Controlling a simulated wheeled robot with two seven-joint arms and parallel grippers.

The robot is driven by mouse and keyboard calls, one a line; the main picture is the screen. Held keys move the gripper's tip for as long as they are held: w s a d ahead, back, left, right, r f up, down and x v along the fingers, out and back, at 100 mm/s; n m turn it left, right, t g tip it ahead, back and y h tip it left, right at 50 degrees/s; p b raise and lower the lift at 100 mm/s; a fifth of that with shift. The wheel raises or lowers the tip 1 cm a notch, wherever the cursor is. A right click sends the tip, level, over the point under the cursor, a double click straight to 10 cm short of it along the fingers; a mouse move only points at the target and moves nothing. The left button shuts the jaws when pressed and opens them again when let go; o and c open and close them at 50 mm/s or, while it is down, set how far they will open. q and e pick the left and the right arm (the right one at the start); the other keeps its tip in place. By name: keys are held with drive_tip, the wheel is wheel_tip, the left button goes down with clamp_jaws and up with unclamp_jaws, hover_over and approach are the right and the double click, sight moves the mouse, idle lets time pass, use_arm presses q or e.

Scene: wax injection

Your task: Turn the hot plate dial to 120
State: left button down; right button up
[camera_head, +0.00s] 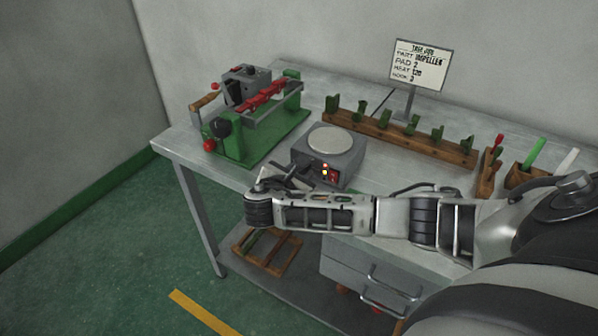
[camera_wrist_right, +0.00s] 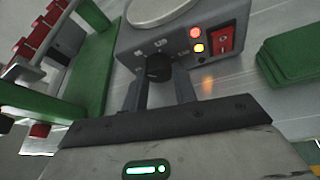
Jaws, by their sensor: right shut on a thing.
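The hot plate (camera_head: 350,160) is a grey box with a round pale plate (camera_head: 329,140) on top, standing on the bench. Its front panel shows in the right wrist view (camera_wrist_right: 184,50), with a black dial (camera_wrist_right: 158,68), small white marks above it, a lit red lamp (camera_wrist_right: 195,33), a lit amber lamp (camera_wrist_right: 198,48) and a red switch (camera_wrist_right: 223,39). My right gripper (camera_wrist_right: 161,82) is shut on the dial, one finger on each side; it also shows in the head view (camera_head: 290,178). The dial's pointer is too dark to read. My left gripper is not in view.
A green-based press with red parts (camera_head: 245,115) stands left of the hot plate. A wooden rack of green pieces (camera_head: 400,133) runs behind to the right. A sign (camera_head: 420,64) reads heat 120. My right arm crosses the bench's front edge.

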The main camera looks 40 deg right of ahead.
drive_tip(key=m+t, duration=0.2)
drive_tip(key=m, duration=0.1)
drive_tip(key=shift+s+f+m, duration=0.1)
drive_tip(key=shift+f+m, duration=0.05)
drive_tip(key=shift+m, duration=0.15)
idle(0.5)
drive_tip(key=o, duration=1)
drive_tip(key=v, duration=1.6)
drive_tip(key=shift+s+d+b, duration=0.2)
drive_tip(key=shift+b, duration=0.2)
